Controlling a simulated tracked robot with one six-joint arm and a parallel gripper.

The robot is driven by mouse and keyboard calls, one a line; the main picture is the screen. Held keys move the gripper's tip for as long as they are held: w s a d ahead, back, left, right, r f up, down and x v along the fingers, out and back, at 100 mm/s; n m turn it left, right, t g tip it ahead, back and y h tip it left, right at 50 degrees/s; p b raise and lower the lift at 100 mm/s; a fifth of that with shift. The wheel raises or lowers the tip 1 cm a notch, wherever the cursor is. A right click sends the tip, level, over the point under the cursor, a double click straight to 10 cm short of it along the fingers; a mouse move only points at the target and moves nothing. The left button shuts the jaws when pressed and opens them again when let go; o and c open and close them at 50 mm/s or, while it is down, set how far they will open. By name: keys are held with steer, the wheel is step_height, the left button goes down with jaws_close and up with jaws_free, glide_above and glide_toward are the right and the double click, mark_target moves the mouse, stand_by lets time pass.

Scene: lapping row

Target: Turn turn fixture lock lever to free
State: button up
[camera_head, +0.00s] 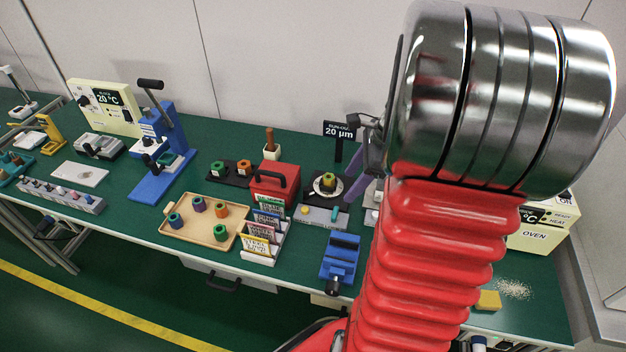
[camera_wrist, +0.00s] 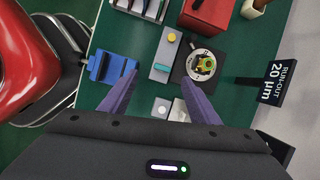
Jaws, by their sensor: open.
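A round fixture (camera_head: 328,184) holding a yellow-green part stands on a dark base near the back, beside the "RUN-OUT 20 µm" sign; it also shows in the wrist view (camera_wrist: 201,65). A grey block (camera_head: 316,215) in front of it carries a yellow knob (camera_wrist: 172,38) and a teal bar (camera_wrist: 161,66). I cannot tell for certain which piece is the lock lever. My gripper (camera_wrist: 160,84) is open and empty. Its purple fingers point towards the grey block and fixture, apart from both. In the head view my arm hides part of the bench to their right.
A blue vise (camera_head: 341,255) stands at the front edge, a red box (camera_head: 274,184) to the fixture's left. The run-out sign (camera_head: 339,131) stands behind. A card rack (camera_head: 264,236), wooden tray (camera_head: 205,222) and blue press (camera_head: 160,150) lie further left. An oven (camera_head: 538,226) is at right.

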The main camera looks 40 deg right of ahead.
mark_target(337, 211)
steer(key=d+m, duration=0.1)
steer(key=s+d+f+m, duration=0.1)
steer(key=shift+d+f, duration=0.3)
steer(key=shift+d, duration=0.1)
steer(key=x, duration=1.4)
steer(key=shift+w+a+r, duration=0.1)
steer(key=shift+c, duration=0.4)
steer(key=c, duration=0.9)
steer(key=shift+d, duration=0.2)
steer(key=shift+c, duration=0.4)
steer(key=shift+a, duration=0.1)
